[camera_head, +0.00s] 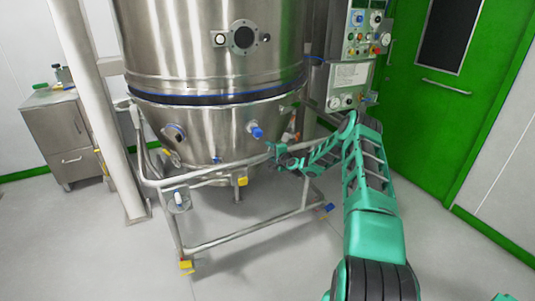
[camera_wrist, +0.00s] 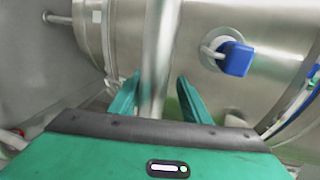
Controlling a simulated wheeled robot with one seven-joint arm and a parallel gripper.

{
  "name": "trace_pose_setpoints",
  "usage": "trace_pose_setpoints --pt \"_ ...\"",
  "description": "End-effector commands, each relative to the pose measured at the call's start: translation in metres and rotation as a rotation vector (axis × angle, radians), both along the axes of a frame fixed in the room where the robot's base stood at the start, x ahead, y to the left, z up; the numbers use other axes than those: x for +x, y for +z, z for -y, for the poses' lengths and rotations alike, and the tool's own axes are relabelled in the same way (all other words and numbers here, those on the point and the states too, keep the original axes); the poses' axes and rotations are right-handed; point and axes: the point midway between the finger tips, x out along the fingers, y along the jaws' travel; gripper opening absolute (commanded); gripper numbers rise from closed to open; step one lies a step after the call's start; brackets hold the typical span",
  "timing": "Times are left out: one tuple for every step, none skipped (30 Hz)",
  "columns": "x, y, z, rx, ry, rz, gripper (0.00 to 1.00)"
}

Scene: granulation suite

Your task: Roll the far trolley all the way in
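One trolley shows, a steel tube frame (camera_head: 243,238) on castors with yellow and blue parts. A steel cone-shaped bowl (camera_head: 205,130) sits within its frame, beneath the large steel vessel (camera_head: 205,45). My arm reaches in from the right, and my gripper (camera_head: 283,158) is at the trolley's right-hand upper rail. In the wrist view my gripper (camera_wrist: 158,95) has its two green fingers apart, with a steel tube (camera_wrist: 155,60) running between them. The right finger appears clear of the tube; I cannot tell whether the left one touches it. A blue-capped fitting (camera_wrist: 235,57) is just right of the fingers.
A steel post (camera_head: 95,100) stands left of the trolley, with a steel cabinet (camera_head: 70,140) beyond it. A control panel (camera_head: 360,50) and a green door (camera_head: 440,90) are at the right. The floor (camera_head: 270,270) in front of the trolley is clear.

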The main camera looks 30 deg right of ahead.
Motion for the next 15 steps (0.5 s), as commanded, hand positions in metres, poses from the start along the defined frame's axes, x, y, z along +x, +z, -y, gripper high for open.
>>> trace_pose_setpoints --pt "-0.001 -0.001 0.001 0.0 -0.001 -0.002 0.43" --pt "-0.001 -0.002 0.001 0.0 -0.001 -0.003 0.43" --pt "-0.002 -0.002 0.001 0.0 -0.002 -0.003 0.43" --pt "-0.003 -0.002 0.001 0.0 -0.002 -0.004 0.43" --pt "-0.004 -0.002 0.001 0.0 -0.002 -0.004 0.43" --pt "-0.006 -0.002 0.001 0.0 -0.002 -0.005 0.43" --pt "-0.009 -0.001 0.001 0.001 -0.002 -0.005 0.43" --pt "-0.012 -0.001 0.001 0.001 -0.002 -0.005 0.43" --pt "-0.017 0.0 0.002 0.001 -0.002 -0.006 0.43" --pt "-0.022 0.0 0.001 0.001 -0.002 -0.007 0.43" --pt "-0.026 0.001 0.001 0.001 -0.003 -0.007 0.43" --pt "-0.032 0.003 0.0 0.002 -0.003 -0.006 0.43" --pt "-0.038 0.004 0.0 0.002 -0.003 -0.006 0.43" --pt "-0.044 0.005 0.0 0.001 -0.003 -0.006 0.43" --pt "-0.051 0.006 -0.001 0.002 -0.003 -0.006 0.43"
